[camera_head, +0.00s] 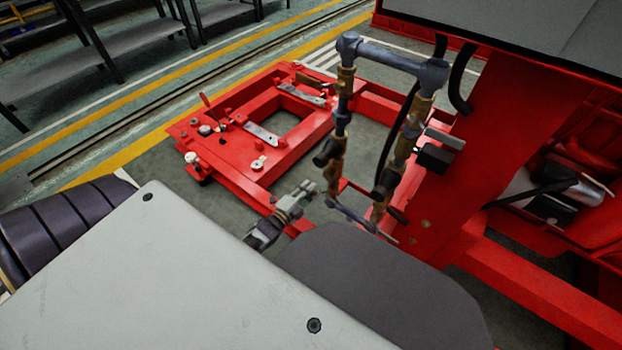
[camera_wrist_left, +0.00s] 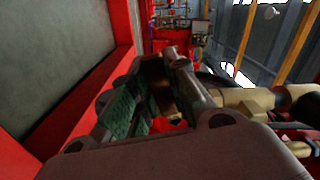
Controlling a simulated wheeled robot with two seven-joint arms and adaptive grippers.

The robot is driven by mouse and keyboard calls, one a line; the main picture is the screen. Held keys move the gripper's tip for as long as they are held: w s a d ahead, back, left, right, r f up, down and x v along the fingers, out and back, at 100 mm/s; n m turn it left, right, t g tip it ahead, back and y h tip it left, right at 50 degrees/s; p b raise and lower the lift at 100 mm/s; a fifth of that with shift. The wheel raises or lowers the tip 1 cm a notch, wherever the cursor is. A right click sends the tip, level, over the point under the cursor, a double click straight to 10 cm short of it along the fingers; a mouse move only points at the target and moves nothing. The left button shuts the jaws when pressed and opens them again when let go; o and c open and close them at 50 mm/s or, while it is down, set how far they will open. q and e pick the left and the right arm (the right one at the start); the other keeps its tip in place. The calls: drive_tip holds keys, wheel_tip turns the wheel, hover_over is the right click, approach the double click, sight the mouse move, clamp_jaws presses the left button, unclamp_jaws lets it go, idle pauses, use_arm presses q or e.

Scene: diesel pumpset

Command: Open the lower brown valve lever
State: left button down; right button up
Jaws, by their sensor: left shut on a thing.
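My left gripper (camera_head: 306,190) is low in the middle of the head view, just left of the brass valve column (camera_head: 334,169) of a grey pipe loop. In the left wrist view its jaws (camera_wrist_left: 158,72) are closed on a dark brown piece (camera_wrist_left: 157,84), which looks like the lower brown valve lever. The fingers cover most of it, so its angle is unclear. Brass valve fittings (camera_wrist_left: 248,100) lie right of the jaws in that view. In the head view I cannot make out the lever at the fingertips. My right gripper is not in view.
A second brass column (camera_head: 398,165) with a black handle (camera_head: 435,157) stands to the right, close to a red machine panel (camera_head: 500,130). A red base frame (camera_head: 235,170) lies behind. Black hoses hang near the pipes. Open floor (camera_head: 215,212) shows left of the gripper.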

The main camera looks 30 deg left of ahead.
use_arm(q)
drive_tip(key=shift+d+f+n+p, duration=0.25)
drive_tip(key=shift+f+n, duration=0.25)
drive_tip(key=shift+n, duration=0.3)
drive_tip(key=shift+f+n, duration=0.25)
drive_tip(key=shift+n, duration=0.15)
drive_tip(key=shift+s+d+f+n+p, duration=0.1)
drive_tip(key=shift+d+f+n+p, duration=0.5)
drive_tip(key=shift+d+n, duration=1.05)
drive_tip(key=shift+s+d+f+n+p, duration=0.15)
drive_tip(key=shift+d+f+n+p, duration=0.4)
drive_tip(key=shift+n, duration=2.15)
drive_tip(key=shift+s+d+f+n+p, duration=0.1)
drive_tip(key=shift+d+f+n+p, duration=0.2)
drive_tip(key=shift+d+f+n, duration=1.35)
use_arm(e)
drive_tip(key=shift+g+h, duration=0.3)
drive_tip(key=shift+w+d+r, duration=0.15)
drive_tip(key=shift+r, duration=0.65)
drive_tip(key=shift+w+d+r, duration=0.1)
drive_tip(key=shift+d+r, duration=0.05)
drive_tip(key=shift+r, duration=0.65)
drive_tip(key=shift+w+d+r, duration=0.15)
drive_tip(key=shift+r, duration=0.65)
use_arm(q)
drive_tip(key=shift+a+r+n, duration=0.4)
drive_tip(key=shift+r+n, duration=0.2)
drive_tip(key=shift+r, duration=0.05)
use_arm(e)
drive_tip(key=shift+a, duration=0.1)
